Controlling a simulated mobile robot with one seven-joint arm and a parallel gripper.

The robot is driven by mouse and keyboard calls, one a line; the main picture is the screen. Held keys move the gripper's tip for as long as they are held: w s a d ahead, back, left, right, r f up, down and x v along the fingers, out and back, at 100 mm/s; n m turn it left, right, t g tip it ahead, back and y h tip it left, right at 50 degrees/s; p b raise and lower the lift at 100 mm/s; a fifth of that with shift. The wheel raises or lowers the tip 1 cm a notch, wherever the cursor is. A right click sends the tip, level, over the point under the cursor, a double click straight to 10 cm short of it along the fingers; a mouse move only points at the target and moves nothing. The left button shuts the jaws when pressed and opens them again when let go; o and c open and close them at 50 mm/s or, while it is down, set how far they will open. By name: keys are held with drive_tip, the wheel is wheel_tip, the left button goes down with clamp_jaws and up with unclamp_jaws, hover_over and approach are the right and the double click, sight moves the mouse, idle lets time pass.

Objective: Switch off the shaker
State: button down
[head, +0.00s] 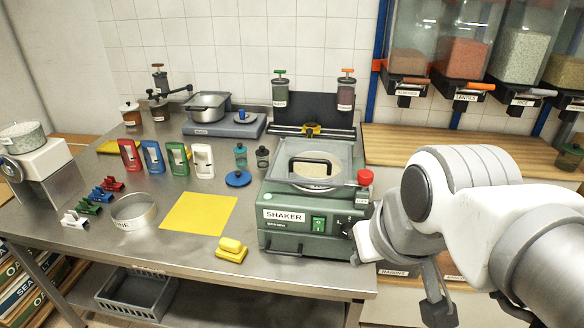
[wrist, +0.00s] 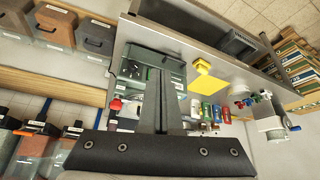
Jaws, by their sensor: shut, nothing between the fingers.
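The shaker (head: 282,238) is a green box with a SHAKER label, standing at the right end of the steel table. Its bright green rocker switch (head: 318,223) is on the front face, right of the label; I cannot tell which way it is pressed. A round lidded sieve (head: 318,167) sits on top, and a red knob (head: 365,177) is at the right. My gripper (head: 349,235) is by the right end of the shaker's front, partly hidden by my wrist. In the wrist view my gripper (wrist: 158,72) has its fingers together and empty, covering part of the shaker (wrist: 174,68).
A yellow sponge (head: 231,249) and yellow sheet (head: 199,213) lie left of the shaker. A sieve ring (head: 134,211), coloured holders and a hotplate (head: 222,126) stand farther left. Grain dispensers (head: 462,55) hang at the right above a wooden counter (head: 400,141).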

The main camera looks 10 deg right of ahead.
drive_tip(key=w+d+f+n+y+b, duration=0.1)
drive_tip(key=w+f+n+b, duration=0.5)
drive_tip(key=w+b, duration=0.1)
drive_tip(key=w+d+f+n+t+y+b, duration=0.1)
drive_tip(key=w+f+n+y+b, duration=0.1)
drive_tip(key=w+f+n+b, duration=0.3)
drive_tip(key=shift+w+f+n+t+b, duration=0.35)
drive_tip(key=shift+w+n+b, duration=0.7)
drive_tip(key=shift+w, duration=1)
drive_tip(key=shift+f, duration=0.1)
drive_tip(key=b, duration=0.2)
approach(318, 226)
drive_tip(key=shift+s+a+x, duration=0.15)
drive_tip(key=shift+x, duration=1.25)
drive_tip(key=shift+s+a+x, duration=0.15)
drive_tip(key=shift+x, duration=1.3)
